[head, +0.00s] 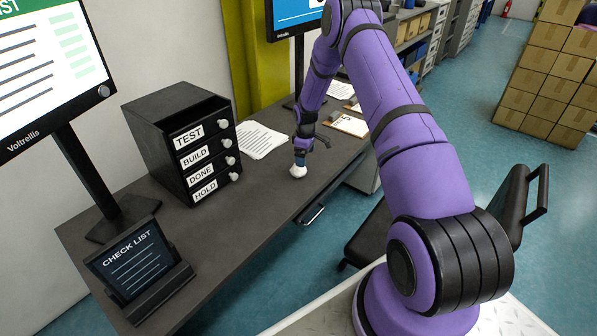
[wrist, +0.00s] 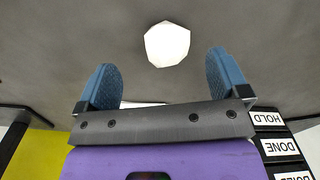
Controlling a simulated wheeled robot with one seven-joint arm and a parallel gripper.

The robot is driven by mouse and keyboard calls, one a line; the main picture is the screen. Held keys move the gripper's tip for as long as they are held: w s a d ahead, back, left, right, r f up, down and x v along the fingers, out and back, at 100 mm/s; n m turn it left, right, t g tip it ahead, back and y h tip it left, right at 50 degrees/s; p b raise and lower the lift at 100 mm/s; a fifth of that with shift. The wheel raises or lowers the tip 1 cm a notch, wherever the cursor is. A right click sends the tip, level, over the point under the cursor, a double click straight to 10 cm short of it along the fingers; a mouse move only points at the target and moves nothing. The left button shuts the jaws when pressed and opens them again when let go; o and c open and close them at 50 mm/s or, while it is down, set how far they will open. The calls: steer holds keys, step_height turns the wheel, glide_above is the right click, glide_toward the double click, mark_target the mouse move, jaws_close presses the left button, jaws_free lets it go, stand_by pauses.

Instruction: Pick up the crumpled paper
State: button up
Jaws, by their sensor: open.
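The crumpled paper (head: 298,171) is a small white faceted ball on the dark desk, near its front edge in the head view. My gripper (head: 300,157) is directly above or beside it, pointing down at the desk. In the wrist view the crumpled paper (wrist: 167,45) lies ahead of the fingertips, roughly centred between them. My gripper (wrist: 164,75) is open, with its two blue finger pads apart and nothing between them. I cannot tell the exact gap between pads and paper.
A black drawer unit (head: 183,145) with labelled drawers stands left of the gripper. Paper sheets (head: 257,140) lie behind, and a clipboard (head: 347,124) lies to the right. A checklist stand (head: 140,262) and monitor (head: 50,70) are at the left. The front desk surface (head: 245,215) is clear.

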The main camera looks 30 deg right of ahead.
mark_target(302, 169)
step_height(302, 169, down, 3)
steer(key=shift+r, duration=0.1)
steer(key=f, duration=0.2)
steer(key=a+f, duration=0.1)
steer(key=f, duration=0.2)
steer(key=shift+w+a, duration=0.1)
steer(key=c, duration=1)
